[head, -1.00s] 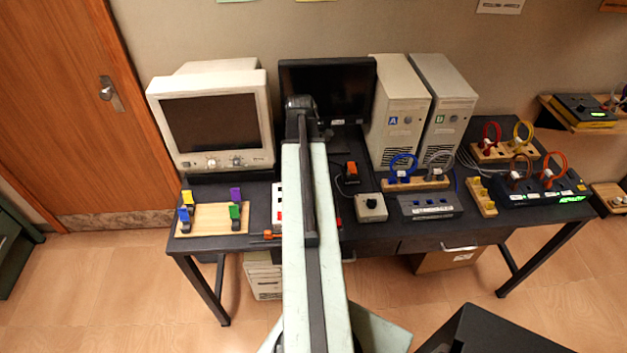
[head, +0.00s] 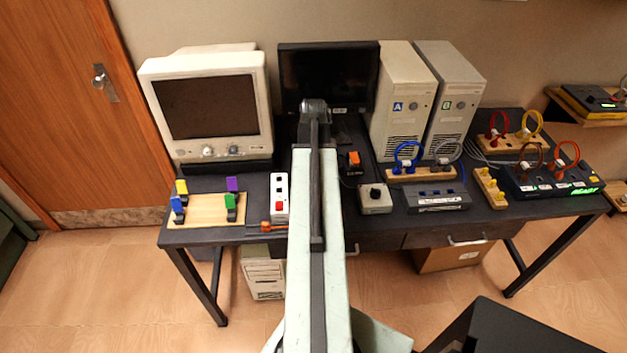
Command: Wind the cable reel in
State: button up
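I cannot make out a cable reel for certain in the head view. My own arm runs up the middle of the picture and hides part of the desk (head: 225,238) behind it. My gripper is not in view; it is hidden beyond the dark joint at the arm's far end. Right of the arm, a small beige box with a black knob (head: 375,199) sits on the desk. Behind it stands a small black device with an orange top (head: 353,162), with a thin dark cable beside it.
A CRT monitor (head: 208,108), a dark flat screen (head: 328,75) and beige computer towers (head: 403,105) line the back. A wooden board with coloured clips (head: 205,211) and a white switch strip (head: 279,198) lie left of my arm. Cable-loop boards (head: 420,174) fill the right.

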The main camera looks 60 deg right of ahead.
jog(key=shift+r, duration=0.1)
grip_shut()
jog(key=shift+a, duration=0.2)
jog(key=shift+d, duration=0.25)
